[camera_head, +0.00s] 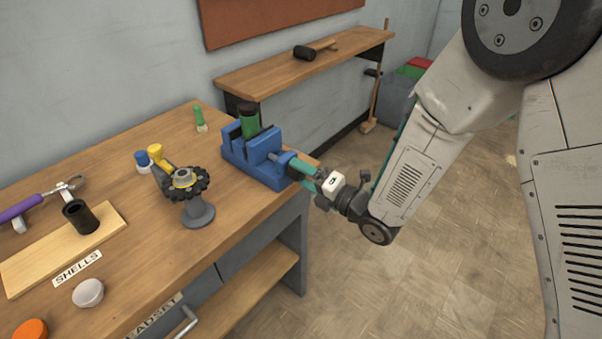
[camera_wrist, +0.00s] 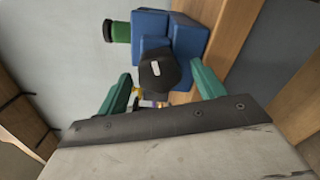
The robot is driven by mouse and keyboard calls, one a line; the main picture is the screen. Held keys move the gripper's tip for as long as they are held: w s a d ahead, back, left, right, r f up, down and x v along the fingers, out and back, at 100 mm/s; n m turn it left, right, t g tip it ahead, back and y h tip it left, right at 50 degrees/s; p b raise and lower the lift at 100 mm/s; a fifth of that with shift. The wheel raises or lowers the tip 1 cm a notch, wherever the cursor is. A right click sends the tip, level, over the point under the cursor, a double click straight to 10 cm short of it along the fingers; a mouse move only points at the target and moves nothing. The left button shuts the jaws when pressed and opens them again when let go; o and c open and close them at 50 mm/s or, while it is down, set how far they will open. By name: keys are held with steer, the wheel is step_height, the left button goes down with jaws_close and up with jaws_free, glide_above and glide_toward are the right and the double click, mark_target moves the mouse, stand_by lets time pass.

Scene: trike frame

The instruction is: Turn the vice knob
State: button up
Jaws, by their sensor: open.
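The blue vice (camera_head: 252,155) sits at the right end of the workbench, with a green cylinder with a dark cap (camera_head: 249,122) upright between its jaws. The vice also shows in the wrist view (camera_wrist: 188,38). Its dark faceted knob (camera_wrist: 158,73) faces the wrist camera, in the middle of that view. My gripper (camera_head: 305,175) is at the vice's right side, level with the knob. In the wrist view my gripper (camera_wrist: 161,76) is open, with one teal finger on each side of the knob and visible gaps. In the head view the fingers largely hide the knob.
A dark round fixture on a grey stand (camera_head: 197,212) is left of the vice. A wall shelf (camera_head: 285,72) holds a mallet. Floor right of the bench is free.

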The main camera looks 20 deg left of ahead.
steer(key=v, duration=0.6)
steer(key=shift+d, duration=0.2)
steer(key=shift+s, duration=0.1)
stand_by(1.0)
